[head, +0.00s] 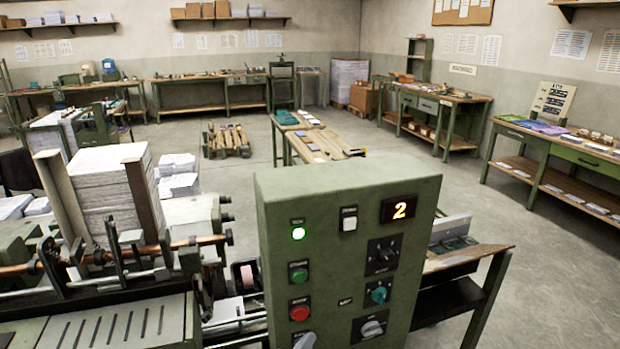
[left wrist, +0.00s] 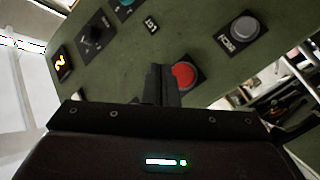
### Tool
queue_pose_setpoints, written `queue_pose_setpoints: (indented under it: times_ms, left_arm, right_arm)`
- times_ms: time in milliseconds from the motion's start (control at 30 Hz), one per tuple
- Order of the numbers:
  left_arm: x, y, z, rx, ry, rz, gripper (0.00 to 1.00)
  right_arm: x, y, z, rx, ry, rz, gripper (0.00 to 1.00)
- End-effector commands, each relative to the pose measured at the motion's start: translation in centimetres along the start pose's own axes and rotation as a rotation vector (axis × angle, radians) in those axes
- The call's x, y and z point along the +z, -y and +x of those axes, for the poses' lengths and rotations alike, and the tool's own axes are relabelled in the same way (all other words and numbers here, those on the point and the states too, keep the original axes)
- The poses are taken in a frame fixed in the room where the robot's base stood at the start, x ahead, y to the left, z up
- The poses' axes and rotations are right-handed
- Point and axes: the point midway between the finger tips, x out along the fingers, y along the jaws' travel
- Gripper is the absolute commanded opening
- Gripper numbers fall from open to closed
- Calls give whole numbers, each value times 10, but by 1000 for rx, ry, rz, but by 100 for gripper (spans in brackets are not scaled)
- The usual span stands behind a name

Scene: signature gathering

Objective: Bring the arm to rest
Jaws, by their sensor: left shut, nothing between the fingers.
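The green control panel (head: 345,265) stands in the middle foreground of the head view. In the left wrist view the panel (left wrist: 200,20) fills the upper part, tilted. My left gripper (left wrist: 160,80) is shut and empty in front of it. Its fingers overlap the edge of the red button (left wrist: 184,75) in that picture; I cannot tell whether they touch it. I cannot make out my left gripper in the head view. My right gripper is in neither view.
A machine with copper-coloured rods (head: 125,255) and a tall paper stack (head: 105,190) stands left of the panel. A low workbench (head: 470,262) is behind it to the right. Open floor (head: 560,285) lies at the right. Benches line the walls.

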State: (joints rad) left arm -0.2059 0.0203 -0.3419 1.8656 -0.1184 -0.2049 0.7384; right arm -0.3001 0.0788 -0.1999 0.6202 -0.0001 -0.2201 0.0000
Motion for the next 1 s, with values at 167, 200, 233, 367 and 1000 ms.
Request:
queue_pose_setpoints:
  times_ms: [167, 200, 233, 367, 1000]
  left_arm:
    - [94, 109, -11, -189, 171, 102, 0]
    - [114, 132, -17, -226, 210, 125, 0]
    - [129, 149, -24, -253, 241, 141, 0]
    - [192, 218, -59, -366, 379, 213, 0]
    - [413, 420, -378, -697, 1125, 456, 0]
  right_arm:
    - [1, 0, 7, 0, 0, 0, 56]
    - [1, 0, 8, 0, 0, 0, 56]
    - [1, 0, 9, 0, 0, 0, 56]
    - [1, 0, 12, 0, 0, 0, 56]
    - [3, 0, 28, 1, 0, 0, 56]
